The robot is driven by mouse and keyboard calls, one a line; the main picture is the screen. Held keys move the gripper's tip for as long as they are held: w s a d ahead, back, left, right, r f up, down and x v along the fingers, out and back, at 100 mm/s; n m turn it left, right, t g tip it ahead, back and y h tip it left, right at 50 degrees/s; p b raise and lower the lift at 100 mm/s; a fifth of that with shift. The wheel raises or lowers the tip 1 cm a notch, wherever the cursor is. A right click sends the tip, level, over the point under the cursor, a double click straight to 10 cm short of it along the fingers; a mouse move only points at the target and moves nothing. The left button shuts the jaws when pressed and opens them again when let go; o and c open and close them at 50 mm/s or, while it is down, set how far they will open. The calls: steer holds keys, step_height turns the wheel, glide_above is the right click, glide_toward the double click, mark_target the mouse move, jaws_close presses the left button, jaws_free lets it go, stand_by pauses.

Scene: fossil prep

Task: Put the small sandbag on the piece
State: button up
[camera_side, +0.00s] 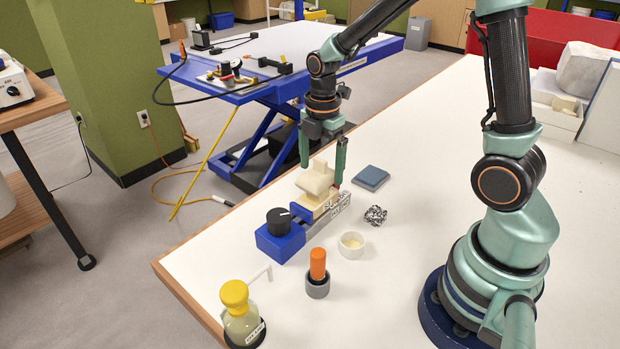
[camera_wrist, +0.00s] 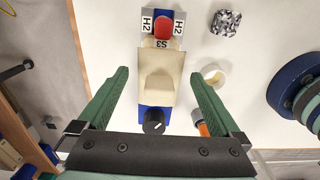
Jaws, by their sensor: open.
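A blue vise (camera_side: 279,242) with a black knob stands on the white table, and its knob end shows in the wrist view (camera_wrist: 153,122). A cream, soft-edged lump (camera_side: 316,179) rests on top of the vise; it shows as a broad cream shape (camera_wrist: 157,78) in the wrist view. I cannot tell whether it is the sandbag, the piece, or both together. A red rounded part (camera_wrist: 163,26) lies between two H2 labels beyond it. My gripper (camera_side: 322,172) is open, its fingers on either side of the cream lump, with gaps visible in the wrist view (camera_wrist: 158,74).

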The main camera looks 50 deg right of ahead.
mark_target(322, 159)
step_height(322, 159, up, 10)
steer(key=shift+r, duration=0.25)
steer(key=shift+s+a+r, duration=0.1)
steer(key=shift+s+r, duration=0.05)
steer(key=shift+r, duration=0.35)
steer(key=s+a+r+m+t, duration=0.1)
steer(key=s+m, duration=0.3)
steer(key=m, duration=0.5)
steer(key=s+a+r+m+t, duration=0.1)
steer(key=s+a+m+t, duration=0.2)
steer(key=m, duration=0.6)
steer(key=shift+s+a+r+t, duration=0.2)
steer(key=shift+s+t, duration=0.4)
steer(key=shift+t, duration=0.2)
